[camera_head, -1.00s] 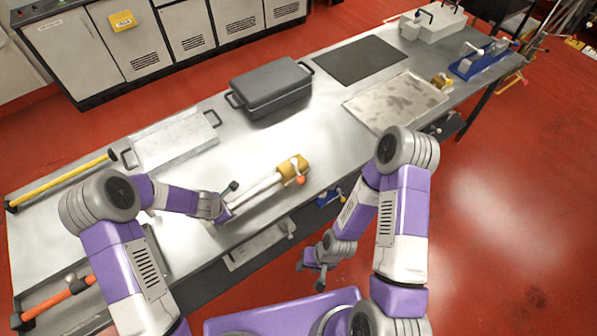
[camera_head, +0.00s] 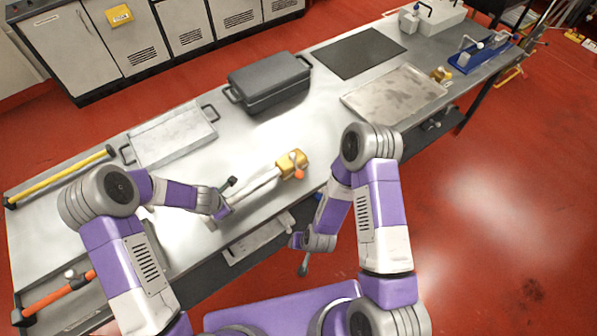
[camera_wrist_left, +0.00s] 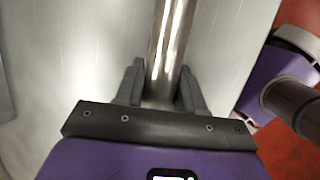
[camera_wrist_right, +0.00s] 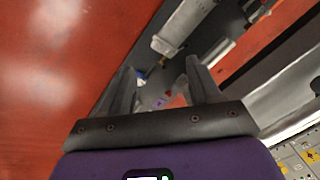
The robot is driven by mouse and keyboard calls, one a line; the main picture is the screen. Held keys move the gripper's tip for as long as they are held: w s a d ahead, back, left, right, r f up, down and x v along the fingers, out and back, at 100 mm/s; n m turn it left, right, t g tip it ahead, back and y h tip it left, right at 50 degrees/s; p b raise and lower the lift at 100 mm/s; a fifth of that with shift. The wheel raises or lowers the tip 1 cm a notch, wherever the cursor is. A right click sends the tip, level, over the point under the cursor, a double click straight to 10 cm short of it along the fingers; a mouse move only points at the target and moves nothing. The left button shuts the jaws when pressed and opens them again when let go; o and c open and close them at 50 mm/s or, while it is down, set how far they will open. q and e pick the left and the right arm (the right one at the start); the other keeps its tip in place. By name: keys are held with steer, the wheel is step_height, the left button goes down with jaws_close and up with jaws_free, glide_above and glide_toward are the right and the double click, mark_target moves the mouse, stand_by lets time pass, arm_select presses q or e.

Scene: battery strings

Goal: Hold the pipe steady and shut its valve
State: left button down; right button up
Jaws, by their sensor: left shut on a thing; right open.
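A shiny metal pipe (camera_head: 258,186) lies along the front part of the steel table, and it also shows in the left wrist view (camera_wrist_left: 172,40). A brass-yellow valve (camera_head: 289,163) with an orange-tipped handle (camera_head: 299,174) sits at its right end. My left gripper (camera_head: 228,197) is shut on the pipe near its left end, its fingers on both sides of it in the left wrist view (camera_wrist_left: 161,88). My right gripper (camera_head: 304,262) is below and in front of the table edge, apart from the valve. In the right wrist view it is open and empty (camera_wrist_right: 163,85).
A dark lidded box (camera_head: 268,82) and a silver tray (camera_head: 172,137) stand behind the pipe. A flat black mat (camera_head: 358,52) and a stained metal tray (camera_head: 394,97) lie to the right. A yellow bar (camera_head: 62,176) and an orange-handled tool (camera_head: 60,298) lie at left.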

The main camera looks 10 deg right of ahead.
steer(key=w+t+h, duration=0.3)
steer(key=w, duration=0.2)
steer(key=t+h, duration=0.8)
steer(key=t, duration=0.1)
glide_toward(299, 173)
steer(key=x, duration=0.3)
steer(key=f+x, duration=0.1)
steer(key=x, duration=0.6)
steer(key=shift+w+f, duration=0.15)
steer(key=shift+w, duration=0.15)
steer(key=shift+c, duration=0.2)
steer(key=shift+d, duration=0.1)
jaws_close()
